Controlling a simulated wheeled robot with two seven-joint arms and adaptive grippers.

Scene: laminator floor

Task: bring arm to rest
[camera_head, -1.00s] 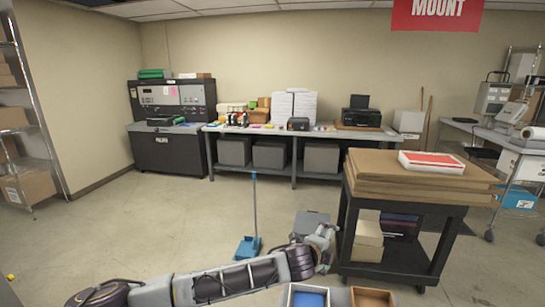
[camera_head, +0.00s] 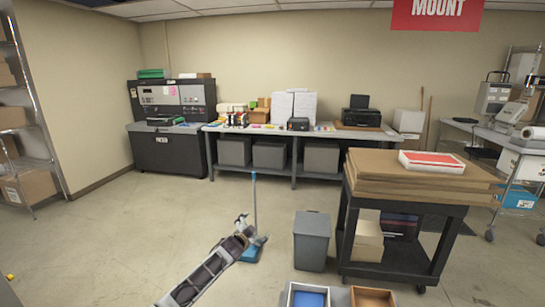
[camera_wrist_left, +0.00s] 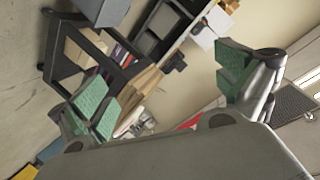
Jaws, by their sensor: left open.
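My left arm reaches in from the bottom of the head view. Its gripper (camera_head: 252,229) is open and empty, above the floor and in front of the blue long-handled dustpan (camera_head: 254,196), hiding part of it. In the left wrist view the two green-padded fingers (camera_wrist_left: 168,85) stand wide apart with nothing between them. The view past them is tilted and shows the cart and shelving. My right gripper is not in view.
A grey bin (camera_head: 312,243) stands right of the gripper, beside a black cart (camera_head: 390,262) stacked with cardboard (camera_head: 415,180). Two small open boxes, one with blue contents (camera_head: 308,298), sit at the bottom edge. Floor (camera_head: 130,230) to the left is clear.

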